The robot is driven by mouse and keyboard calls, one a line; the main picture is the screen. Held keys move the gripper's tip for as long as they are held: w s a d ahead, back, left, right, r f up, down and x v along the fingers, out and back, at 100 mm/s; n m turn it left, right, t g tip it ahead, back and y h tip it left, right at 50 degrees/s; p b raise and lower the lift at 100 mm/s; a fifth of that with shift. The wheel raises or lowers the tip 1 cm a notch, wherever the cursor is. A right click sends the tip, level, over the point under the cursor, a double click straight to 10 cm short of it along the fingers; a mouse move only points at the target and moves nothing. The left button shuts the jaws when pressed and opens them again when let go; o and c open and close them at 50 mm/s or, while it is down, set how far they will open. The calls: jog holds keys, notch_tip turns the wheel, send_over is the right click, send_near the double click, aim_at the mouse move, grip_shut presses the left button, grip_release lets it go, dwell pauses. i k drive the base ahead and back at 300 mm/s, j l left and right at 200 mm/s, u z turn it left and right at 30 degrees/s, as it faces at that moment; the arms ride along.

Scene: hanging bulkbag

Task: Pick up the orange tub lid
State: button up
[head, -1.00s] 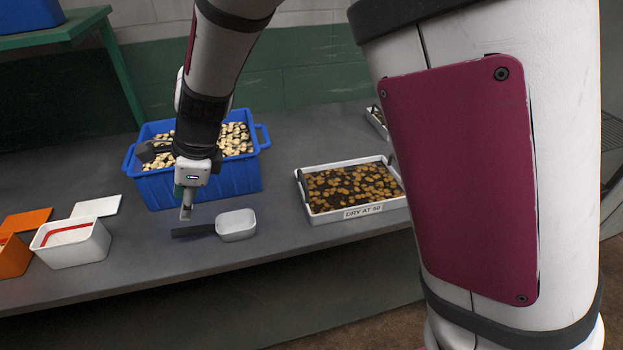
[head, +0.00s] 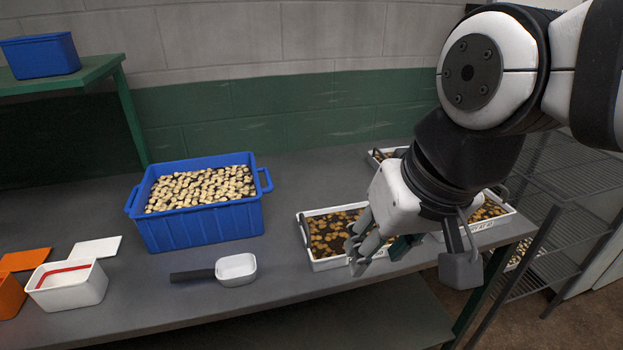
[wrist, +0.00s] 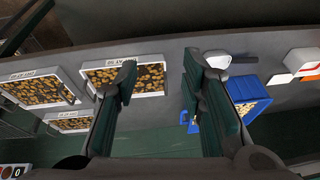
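The orange tub lid (head: 25,260) lies flat on the grey bench at the far left in the head view. It is behind the orange tub (head: 10,297), which the picture's left edge cuts off. Orange also shows small at the right edge of the wrist view, where I cannot separate lid from tub surely. My gripper (head: 408,255) is far to the right of the lid, in front of the potato trays. Its two fingers (wrist: 160,85) are wide apart in the wrist view, with nothing between them.
A white tub (head: 68,290) with a red band and a white lid (head: 96,248) are right of the orange lid. A blue crate (head: 200,228), a scoop (head: 236,268) and a tray (head: 330,263) stand farther right. A green shelf (head: 90,70) is at back left.

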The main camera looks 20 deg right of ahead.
aim_at(29, 260)
jog(key=u, duration=1.45)
